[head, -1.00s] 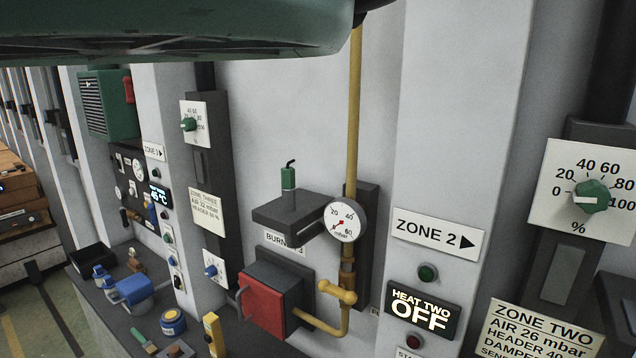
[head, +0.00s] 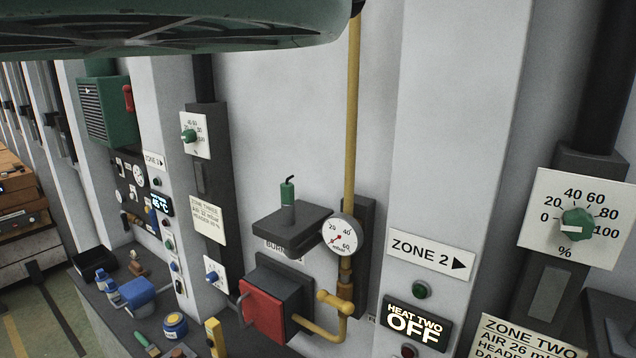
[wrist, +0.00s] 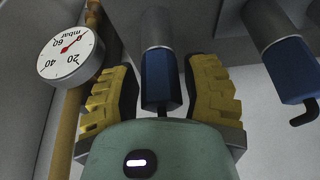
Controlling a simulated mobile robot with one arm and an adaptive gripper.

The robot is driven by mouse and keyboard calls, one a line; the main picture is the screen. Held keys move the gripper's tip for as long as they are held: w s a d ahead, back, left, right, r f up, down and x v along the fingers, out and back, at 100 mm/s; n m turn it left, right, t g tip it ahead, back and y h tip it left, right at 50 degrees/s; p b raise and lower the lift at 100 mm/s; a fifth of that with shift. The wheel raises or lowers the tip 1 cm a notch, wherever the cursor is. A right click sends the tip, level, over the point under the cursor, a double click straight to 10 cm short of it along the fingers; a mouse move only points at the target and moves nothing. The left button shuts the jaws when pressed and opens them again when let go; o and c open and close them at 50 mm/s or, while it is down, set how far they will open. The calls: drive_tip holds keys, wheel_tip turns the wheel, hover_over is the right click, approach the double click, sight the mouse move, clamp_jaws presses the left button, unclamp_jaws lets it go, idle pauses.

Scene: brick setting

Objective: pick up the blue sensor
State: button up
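In the wrist view a blue sensor (wrist: 161,80) with a grey cylindrical part and a short dark wire end sits between the two yellow ribbed fingers of my gripper (wrist: 162,75). The fingers stand on either side of it, with a narrow gap showing on each side. A second blue sensor (wrist: 289,67) with a bent dark wire shows to the right, outside the fingers. The head view shows neither blue sensor nor my fingers.
A round mbar gauge (wrist: 70,49) and a yellow pipe (wrist: 68,120) are close left of my gripper. In the head view a green sensor (head: 287,193) stands on a dark bracket (head: 290,222), above a red-fronted burner box (head: 262,310). A cluttered bench lies lower left.

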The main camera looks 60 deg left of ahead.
drive_tip(key=shift+a, duration=0.1)
clamp_jaws()
wheel_tip(320, 180, up, 10)
drive_tip(key=shift+w+a+f+p, duration=0.1)
drive_tip(key=shift+f+p, duration=0.1)
drive_tip(key=shift+p, duration=0.9)
wheel_tip(320, 180, down, 3)
drive_tip(key=b, duration=0.4)
drive_tip(key=shift+f, duration=0.1)
